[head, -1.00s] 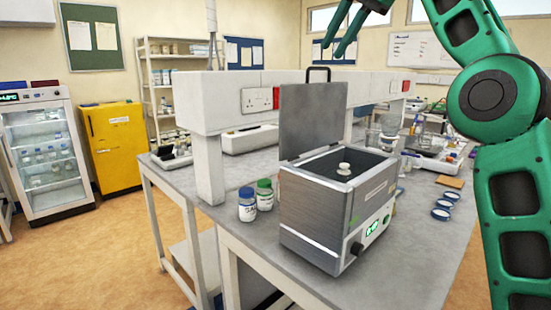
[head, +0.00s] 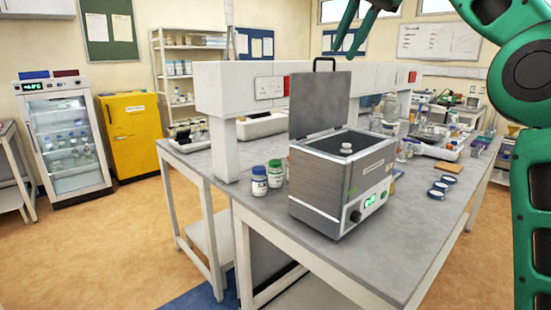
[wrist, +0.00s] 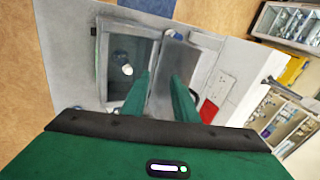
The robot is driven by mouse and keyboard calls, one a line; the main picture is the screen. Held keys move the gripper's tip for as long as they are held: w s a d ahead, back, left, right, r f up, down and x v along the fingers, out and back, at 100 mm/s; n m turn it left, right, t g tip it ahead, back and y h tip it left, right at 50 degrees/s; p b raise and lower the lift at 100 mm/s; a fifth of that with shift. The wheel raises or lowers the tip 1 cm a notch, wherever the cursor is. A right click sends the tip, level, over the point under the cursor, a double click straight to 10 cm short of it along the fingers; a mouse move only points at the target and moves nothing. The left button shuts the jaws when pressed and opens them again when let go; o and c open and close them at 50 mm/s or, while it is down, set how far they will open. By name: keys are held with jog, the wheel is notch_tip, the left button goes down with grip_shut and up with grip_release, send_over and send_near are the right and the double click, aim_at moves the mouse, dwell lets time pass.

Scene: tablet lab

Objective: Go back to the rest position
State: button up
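My gripper (head: 362,18) shows at the top of the head view, above and to the right of the water bath's raised lid. Its two green fingers are apart and nothing is between them. It also shows in the wrist view (wrist: 160,85), with its fingers spread above the bath. The metal water bath (head: 325,203) stands on the grey bench with its lid (head: 320,105) up and a green display lit. A white-capped item (head: 346,148) sits in its opening; the wrist view shows a white round top (wrist: 127,69) inside.
Blue-capped (head: 259,182) and green-capped (head: 275,174) bottles stand left of the bath. Several round blue-rimmed dishes (head: 438,188) lie to its right on the bench (head: 385,255). A white socket rail (head: 225,85) runs behind. Open floor (head: 90,255) lies at left.

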jog(key=s+d+f+g+h, duration=0.1)
jog(key=s+d+f, duration=0.5)
jog(key=f, duration=0.2)
jog(key=s+d+f+n+g+h, duration=0.1)
jog(key=s+d+f, duration=0.45)
jog(key=f, duration=0.25)
jog(key=s+d+f+g+h, duration=0.1)
jog(key=s+d+f+h, duration=0.1)
jog(key=s+d+f, duration=0.75)
jog(key=s+f, duration=0.8)
jog(key=s, duration=0.1)
jog(key=s+d+f+n+g+y, duration=0.1)
jog(key=s+d+f, duration=0.2)
jog(key=s+f, duration=0.9)
jog(key=shift+f+g, duration=0.3)
jog(key=shift+w+f, duration=0.2)
jog(key=shift+w, duration=0.4)
